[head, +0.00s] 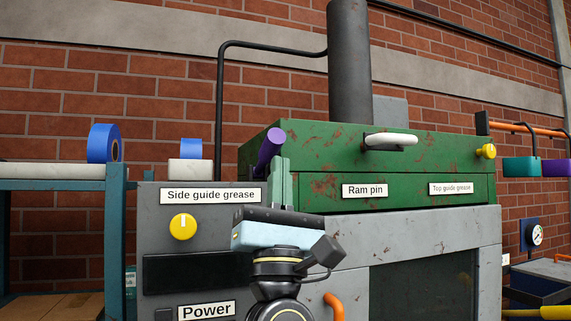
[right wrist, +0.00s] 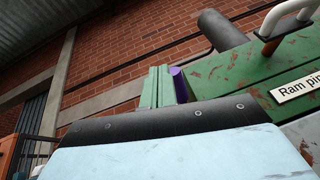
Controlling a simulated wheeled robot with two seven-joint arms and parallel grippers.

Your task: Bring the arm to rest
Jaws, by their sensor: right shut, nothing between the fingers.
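My right gripper (head: 279,165) stands upright in front of the machine in the head view, above its pale blue wrist body. Its green fingers are shut with nothing between them. In the right wrist view the closed fingers (right wrist: 160,72) point up, side by side. A purple cylinder (head: 270,147) shows just left of the fingertips in the head view. In the right wrist view it (right wrist: 181,85) is partly hidden behind the fingers, and I cannot tell whether they touch. My left gripper is in neither view.
A green rusty housing (head: 330,150) sits on the grey machine (head: 440,230). A white handle (head: 391,139) and a yellow knob (head: 486,151) stick out of it. A yellow dial (head: 183,227) is left of my arm. A blue roll (head: 104,143) stands on the left shelf.

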